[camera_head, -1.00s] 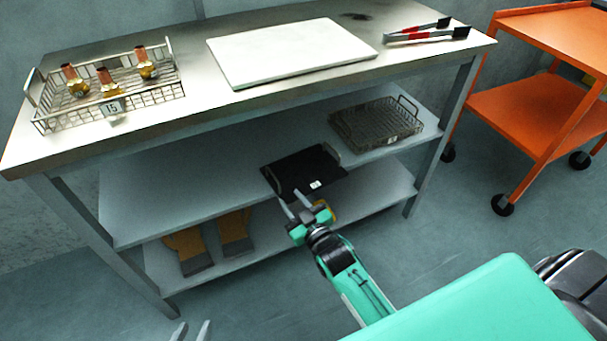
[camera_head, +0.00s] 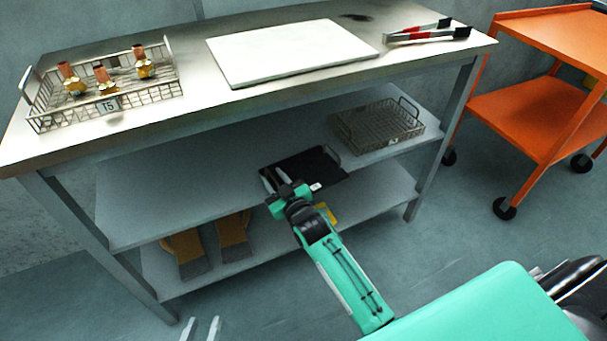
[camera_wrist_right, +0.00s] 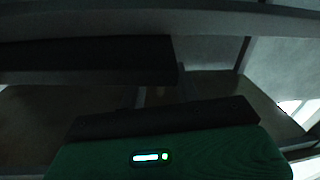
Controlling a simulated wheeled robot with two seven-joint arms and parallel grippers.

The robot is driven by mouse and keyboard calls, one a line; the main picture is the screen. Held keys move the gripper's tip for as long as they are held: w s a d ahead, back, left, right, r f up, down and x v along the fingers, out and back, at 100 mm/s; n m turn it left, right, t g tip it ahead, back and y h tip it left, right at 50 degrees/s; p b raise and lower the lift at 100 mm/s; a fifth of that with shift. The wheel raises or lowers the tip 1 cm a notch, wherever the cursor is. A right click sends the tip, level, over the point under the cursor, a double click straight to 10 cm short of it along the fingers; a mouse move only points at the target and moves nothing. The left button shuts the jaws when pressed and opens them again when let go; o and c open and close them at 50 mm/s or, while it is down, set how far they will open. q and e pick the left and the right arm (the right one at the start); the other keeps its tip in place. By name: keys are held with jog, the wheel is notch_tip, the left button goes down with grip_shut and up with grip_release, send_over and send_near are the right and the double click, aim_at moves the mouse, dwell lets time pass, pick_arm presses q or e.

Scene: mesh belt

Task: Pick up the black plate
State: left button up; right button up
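The black plate (camera_head: 312,164) lies on the middle shelf near its front edge, with a thin handle at its right end and a small white label. My right gripper (camera_head: 274,177) is at the plate's front left end, its two fingers apart and overlapping the plate's edge in the head view. I cannot tell whether they touch it. In the dark right wrist view the plate seems to be the black slab (camera_wrist_right: 90,60); the fingers are not distinguishable there. My left gripper (camera_head: 201,329) shows only fingertips at the bottom edge, apart and empty.
The steel table top (camera_head: 190,110) overhangs the shelf. A wire basket (camera_head: 378,128) stands right of the plate. On top are a basket of fittings (camera_head: 48,118), a white board (camera_head: 290,52) and tongs (camera_head: 428,33). An orange cart (camera_head: 535,115) stands right.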

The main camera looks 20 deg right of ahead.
grip_shut()
dwell(1.3)
jog(key=shift+r, duration=0.1)
